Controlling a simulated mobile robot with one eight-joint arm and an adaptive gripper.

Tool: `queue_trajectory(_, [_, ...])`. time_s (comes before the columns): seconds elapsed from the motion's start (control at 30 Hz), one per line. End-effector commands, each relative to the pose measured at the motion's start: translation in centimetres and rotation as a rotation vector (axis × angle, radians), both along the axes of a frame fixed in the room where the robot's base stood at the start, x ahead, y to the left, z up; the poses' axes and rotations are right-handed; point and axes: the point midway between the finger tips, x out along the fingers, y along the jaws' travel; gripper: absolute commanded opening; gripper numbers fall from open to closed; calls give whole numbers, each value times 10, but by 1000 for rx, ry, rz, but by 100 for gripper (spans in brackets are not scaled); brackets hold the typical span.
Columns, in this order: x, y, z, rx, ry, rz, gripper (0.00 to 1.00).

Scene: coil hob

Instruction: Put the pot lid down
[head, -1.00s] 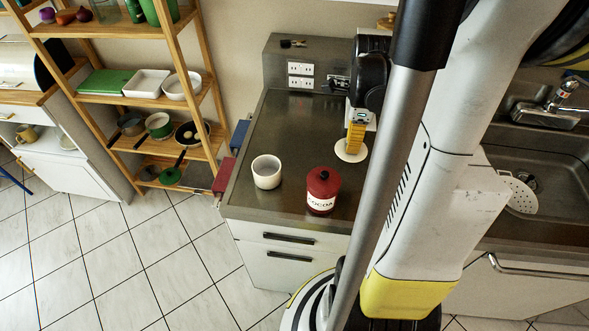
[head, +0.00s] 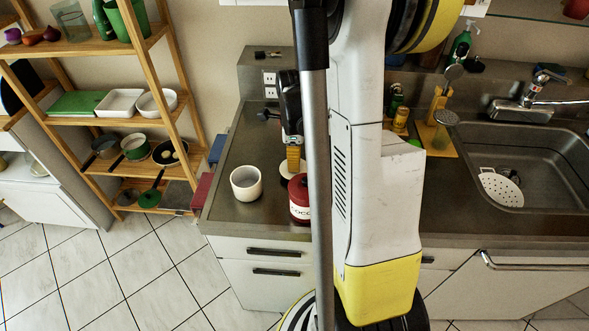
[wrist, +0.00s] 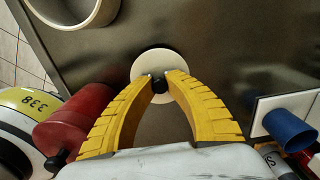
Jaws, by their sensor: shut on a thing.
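The pot lid is a small cream disc (wrist: 146,62) with a black knob. My gripper (wrist: 160,80) is shut on the knob, its yellow fingers pinching it from both sides in the wrist view. In the head view my gripper (head: 293,163) points down over the counter, and only a sliver of the lid (head: 285,178) shows; my arm and a jar hide the rest. I cannot tell whether the lid touches the counter. A white open pot (head: 246,184) stands to the left of the lid, apart from it; its rim shows at the top left of the wrist view (wrist: 112,12).
A red cocoa jar (head: 299,200) stands close in front of the lid, partly behind my arm; it lies left of my fingers in the wrist view (wrist: 75,120). The grey counter (head: 262,140) is bare behind the pot. The sink (head: 540,165) is at right.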

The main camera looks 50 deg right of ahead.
Motion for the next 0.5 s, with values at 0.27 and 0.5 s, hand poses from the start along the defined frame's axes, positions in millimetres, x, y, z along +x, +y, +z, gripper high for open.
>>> queue_trajectory(0.27, [0, 0, -18, 0, 0, 0, 0])
queue_trajectory(0.5, [0, 0, -22, 0, 0, 0, 24])
